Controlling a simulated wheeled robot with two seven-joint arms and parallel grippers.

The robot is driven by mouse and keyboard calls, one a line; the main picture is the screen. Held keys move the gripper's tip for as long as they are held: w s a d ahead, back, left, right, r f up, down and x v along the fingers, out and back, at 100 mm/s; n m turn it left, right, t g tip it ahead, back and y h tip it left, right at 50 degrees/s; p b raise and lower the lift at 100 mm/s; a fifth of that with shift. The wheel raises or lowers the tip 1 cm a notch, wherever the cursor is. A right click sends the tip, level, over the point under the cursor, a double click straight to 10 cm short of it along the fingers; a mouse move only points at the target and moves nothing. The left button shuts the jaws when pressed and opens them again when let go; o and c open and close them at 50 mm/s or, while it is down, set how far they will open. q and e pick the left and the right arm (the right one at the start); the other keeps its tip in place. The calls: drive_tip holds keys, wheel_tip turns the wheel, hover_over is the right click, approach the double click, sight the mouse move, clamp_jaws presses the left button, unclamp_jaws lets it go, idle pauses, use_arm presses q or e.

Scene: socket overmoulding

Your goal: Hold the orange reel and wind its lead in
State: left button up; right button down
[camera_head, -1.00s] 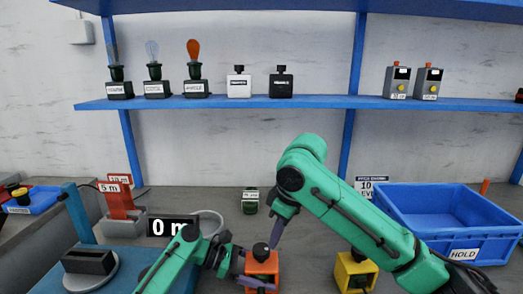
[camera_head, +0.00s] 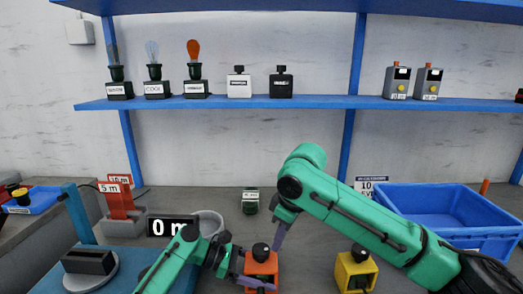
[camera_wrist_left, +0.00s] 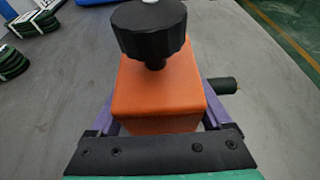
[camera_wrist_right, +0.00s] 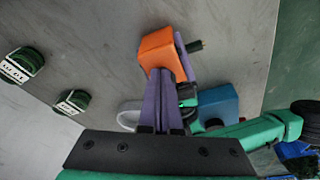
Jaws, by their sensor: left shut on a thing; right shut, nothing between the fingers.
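The orange reel (camera_head: 262,267) stands on the bench as a box with a black knob (camera_wrist_left: 149,29) on top. My left gripper (camera_head: 256,281) is shut on the reel, with one purple finger on each side in the left wrist view. A short dark green cylinder (camera_wrist_left: 222,86) shows at the reel's right side there. My right gripper (camera_head: 278,242) is shut and empty, its fingertips close beside the knob. In the right wrist view, its fingers (camera_wrist_right: 161,78) point at the reel (camera_wrist_right: 157,48) and hide the knob. I cannot tell whether they touch it.
A yellow box with a black knob (camera_head: 355,272) stands right of the reel. A green coil (camera_head: 250,202) lies behind it. A pale round thing (camera_head: 208,222) and a "0 m" display (camera_head: 172,227) are at left. A blue bin (camera_head: 440,210) stands back right.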

sight(265, 261)
drive_tip(key=shift+d+x, duration=0.2)
drive_tip(key=shift+x, duration=0.8)
drive_tip(key=shift+s+f, duration=0.1)
drive_tip(key=shift+s, duration=0.05)
drive_tip(key=shift+a, duration=0.55)
drive_tip(key=shift+a, duration=0.1)
drive_tip(key=shift+s+a, duration=0.4)
drive_tip(key=shift+s, duration=0.05)
